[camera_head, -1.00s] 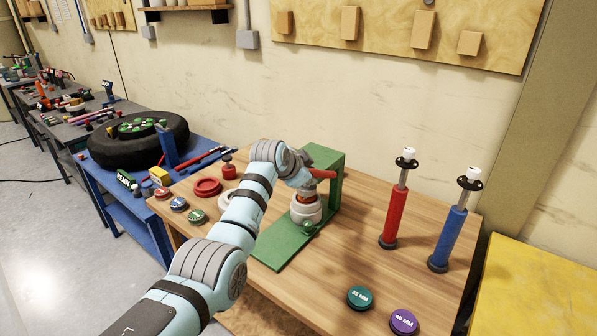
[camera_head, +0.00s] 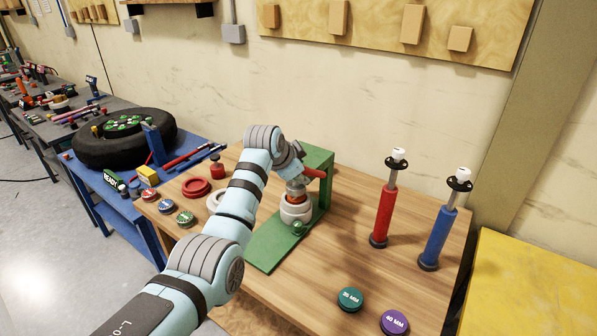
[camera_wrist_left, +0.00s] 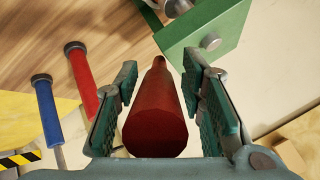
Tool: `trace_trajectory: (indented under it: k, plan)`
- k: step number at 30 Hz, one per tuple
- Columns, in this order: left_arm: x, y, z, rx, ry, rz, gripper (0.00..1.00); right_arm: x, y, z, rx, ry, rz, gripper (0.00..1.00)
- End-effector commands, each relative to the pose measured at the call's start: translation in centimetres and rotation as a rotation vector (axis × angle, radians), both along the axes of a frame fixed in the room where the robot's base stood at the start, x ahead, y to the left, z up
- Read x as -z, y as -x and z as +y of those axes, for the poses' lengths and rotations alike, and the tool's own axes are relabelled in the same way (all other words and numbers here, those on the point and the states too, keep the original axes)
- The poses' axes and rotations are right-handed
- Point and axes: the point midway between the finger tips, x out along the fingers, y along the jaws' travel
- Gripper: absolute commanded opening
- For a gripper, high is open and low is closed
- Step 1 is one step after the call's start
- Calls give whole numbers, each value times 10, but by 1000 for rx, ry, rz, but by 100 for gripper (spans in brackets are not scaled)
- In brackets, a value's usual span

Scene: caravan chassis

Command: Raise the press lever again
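The green press (camera_head: 318,165) stands on the wooden bench, with its green base plate reaching toward me. Its red lever (camera_head: 316,173) sticks out near the top of the press and is partly hidden by my left arm. Under the press's grey ram (camera_head: 296,188) sits a white ring part with orange inside (camera_head: 294,210). In the left wrist view the red lever handle (camera_wrist_left: 157,115) lies between the two fingers of my left gripper (camera_wrist_left: 163,75). The fingers are spread, with a gap visible beside the handle. My right gripper is not in view.
A red shock absorber (camera_head: 383,215) and a blue one (camera_head: 439,235) stand upright at the right. A teal disc (camera_head: 350,299) and a purple disc (camera_head: 394,322) lie at the front. Red rings (camera_head: 196,187) and several small discs lie left of my arm.

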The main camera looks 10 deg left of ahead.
Motion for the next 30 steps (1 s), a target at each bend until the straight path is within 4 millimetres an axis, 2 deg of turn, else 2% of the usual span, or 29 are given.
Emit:
trace_trajectory:
  k: [8, 13, 18, 21, 25, 30]
  plan:
    - [-3, 3, 0, 1, 0, 1, 36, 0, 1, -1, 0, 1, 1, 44]
    - [-23, 21, 4, 2, 0, -4, 36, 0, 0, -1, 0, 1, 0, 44]
    - [-59, 53, 13, 1, -1, -3, 36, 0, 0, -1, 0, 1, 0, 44]
    - [-75, 68, 17, 1, -1, -2, 36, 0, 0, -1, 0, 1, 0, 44]
    - [-85, 78, 19, 1, 0, 1, 36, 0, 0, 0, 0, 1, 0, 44]
    - [-86, 80, 20, 1, -1, 2, 36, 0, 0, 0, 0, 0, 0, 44]
